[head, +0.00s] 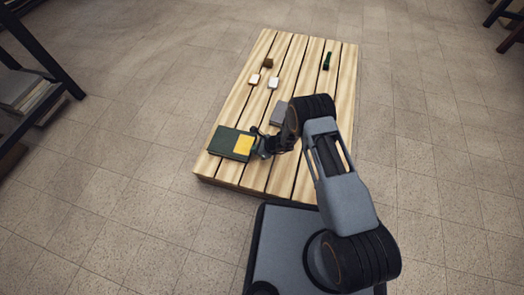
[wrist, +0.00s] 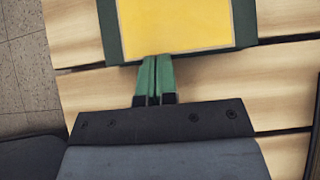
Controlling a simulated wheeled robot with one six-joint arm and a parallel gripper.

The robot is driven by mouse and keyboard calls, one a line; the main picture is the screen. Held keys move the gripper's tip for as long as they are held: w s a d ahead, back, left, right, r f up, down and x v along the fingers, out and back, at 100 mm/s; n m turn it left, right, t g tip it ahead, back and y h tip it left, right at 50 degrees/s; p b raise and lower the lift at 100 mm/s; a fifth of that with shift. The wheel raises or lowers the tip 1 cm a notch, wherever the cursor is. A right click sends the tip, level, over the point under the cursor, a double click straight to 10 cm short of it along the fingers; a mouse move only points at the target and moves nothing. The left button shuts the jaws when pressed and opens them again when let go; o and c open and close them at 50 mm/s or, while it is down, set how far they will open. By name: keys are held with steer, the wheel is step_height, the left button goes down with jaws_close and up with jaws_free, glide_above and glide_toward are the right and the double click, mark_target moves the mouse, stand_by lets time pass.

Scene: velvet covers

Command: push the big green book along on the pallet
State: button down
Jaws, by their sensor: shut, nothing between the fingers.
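The big green book (head: 225,142) lies flat on the near left part of the wooden pallet (head: 232,110), with a yellow panel on its cover. In the wrist view the book (wrist: 243,22) fills the top, its yellow panel facing up. My gripper (wrist: 156,62) is shut and empty, its green fingertips at the book's near edge. They appear to touch or nearly touch it; I cannot tell which. In the head view my gripper (head: 258,148) is at the book's right side, partly hidden by its own wrist.
On the pallet are a grey block (head: 279,114) just beyond my gripper, two small white items (head: 254,79) (head: 273,82), a brown cube (head: 268,63) and a dark green item (head: 327,61). A shelf (head: 40,70) stands at left. The pallet's left edge is close to the book.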

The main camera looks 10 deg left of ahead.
steer(key=shift+s+d+f, duration=0.1)
steer(key=shift+d+f, duration=0.05)
steer(key=shift+d, duration=0.3)
steer(key=d, duration=0.3)
steer(key=shift+s, duration=0.15)
steer(key=p+v, duration=0.5)
steer(key=v, duration=0.5)
steer(key=shift+r, duration=0.35)
